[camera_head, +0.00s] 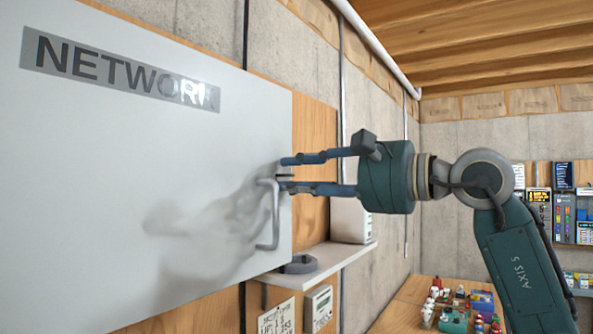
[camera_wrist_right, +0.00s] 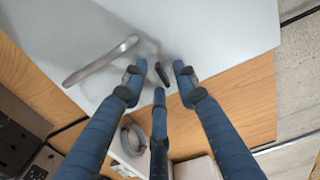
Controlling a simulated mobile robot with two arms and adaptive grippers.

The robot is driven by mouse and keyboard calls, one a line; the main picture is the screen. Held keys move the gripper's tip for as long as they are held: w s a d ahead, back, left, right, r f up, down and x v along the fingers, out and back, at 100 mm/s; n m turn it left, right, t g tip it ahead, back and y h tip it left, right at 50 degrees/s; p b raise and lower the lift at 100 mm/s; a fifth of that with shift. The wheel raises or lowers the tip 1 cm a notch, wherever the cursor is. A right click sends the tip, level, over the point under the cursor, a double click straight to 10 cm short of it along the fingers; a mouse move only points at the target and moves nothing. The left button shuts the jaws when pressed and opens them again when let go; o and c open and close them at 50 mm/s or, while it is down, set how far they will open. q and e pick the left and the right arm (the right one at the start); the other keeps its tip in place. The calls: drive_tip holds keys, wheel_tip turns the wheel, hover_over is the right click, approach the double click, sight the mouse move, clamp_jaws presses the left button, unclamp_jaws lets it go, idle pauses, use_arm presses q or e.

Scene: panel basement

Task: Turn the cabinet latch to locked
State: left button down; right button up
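The grey cabinet door (camera_head: 130,190), labelled NETWORK, fills the left of the head view. Near its right edge is a bar handle (camera_head: 273,215); the handle also shows in the wrist view (camera_wrist_right: 100,61). Just above the handle is a small dark latch (camera_head: 285,176), which in the wrist view (camera_wrist_right: 159,72) is a short dark bar, slightly tilted. My right gripper (camera_head: 281,173) is at the door with its blue fingers apart. Its fingertips (camera_wrist_right: 159,77) stand around the latch, with small gaps visible on both sides. My left gripper is not in view.
A shelf (camera_head: 325,262) with a dark ring-shaped object (camera_head: 299,265) and a white box (camera_head: 351,221) lies below and right of the door. A wooden bench (camera_head: 400,317) with several small items stands farther back. The wall right of my arm holds boards and supplies.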

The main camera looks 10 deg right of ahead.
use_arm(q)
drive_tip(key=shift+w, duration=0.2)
use_arm(e)
drive_tip(key=shift+d, duration=0.1)
drive_tip(key=shift+c, duration=0.2)
clamp_jaws()
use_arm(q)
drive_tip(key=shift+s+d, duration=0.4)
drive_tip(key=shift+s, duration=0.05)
